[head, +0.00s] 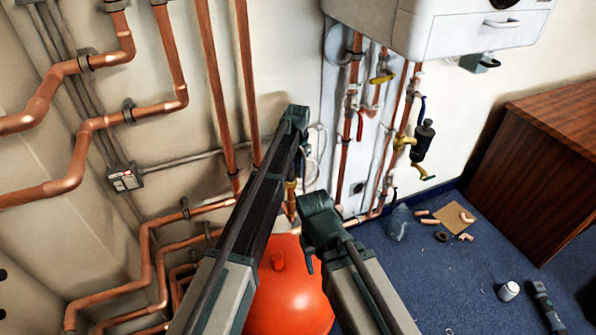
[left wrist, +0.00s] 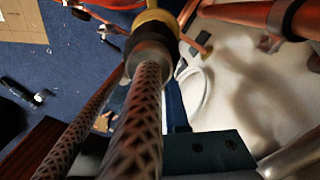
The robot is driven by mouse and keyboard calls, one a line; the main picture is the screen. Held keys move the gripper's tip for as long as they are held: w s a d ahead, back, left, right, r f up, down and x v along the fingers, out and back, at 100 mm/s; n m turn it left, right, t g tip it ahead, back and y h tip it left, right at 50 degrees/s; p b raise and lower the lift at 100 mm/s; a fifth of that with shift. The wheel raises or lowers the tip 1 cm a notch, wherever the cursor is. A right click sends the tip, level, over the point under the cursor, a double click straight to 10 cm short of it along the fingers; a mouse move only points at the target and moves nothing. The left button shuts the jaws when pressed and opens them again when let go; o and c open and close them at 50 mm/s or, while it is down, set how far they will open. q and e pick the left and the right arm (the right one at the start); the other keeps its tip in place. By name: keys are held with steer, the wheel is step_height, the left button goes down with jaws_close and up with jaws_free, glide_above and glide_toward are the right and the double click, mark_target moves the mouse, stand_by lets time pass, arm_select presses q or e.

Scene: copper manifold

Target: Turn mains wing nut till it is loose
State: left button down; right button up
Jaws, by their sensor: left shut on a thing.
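My left arm comes in from the lower left of the head view, and my left gripper (head: 298,140) is at its far dark end in front of the pipes. It is shut, but its grip is hidden. In the left wrist view a dark part of it (left wrist: 200,155) shows low in the picture. Above it a braided hose (left wrist: 145,115) ends in a silver ferrule, a black collar (left wrist: 138,36) and a brass ring (left wrist: 157,18). The mains wing nut is not clearly visible. My right arm (head: 322,218) is lower right; its jaws cannot be made out.
A red vessel (head: 285,300) stands below my arms. Copper pipes (head: 60,187) run along the left wall. A white boiler (head: 440,25) hangs upper right, with valves (head: 405,142) below. A wooden cabinet (head: 545,150) stands right. Loose parts lie on the blue floor (head: 430,285).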

arm_select(q)
steer(key=shift+a, duration=0.1)
steer(key=s+a+n, duration=0.1)
steer(key=a+n, duration=0.5)
steer(key=n, duration=1)
steer(key=shift+a, duration=0.15)
steer(key=shift+s, duration=0.15)
stand_by(0.6)
steer(key=c, duration=0.9)
jaws_free()
steer(key=shift+a, duration=0.1)
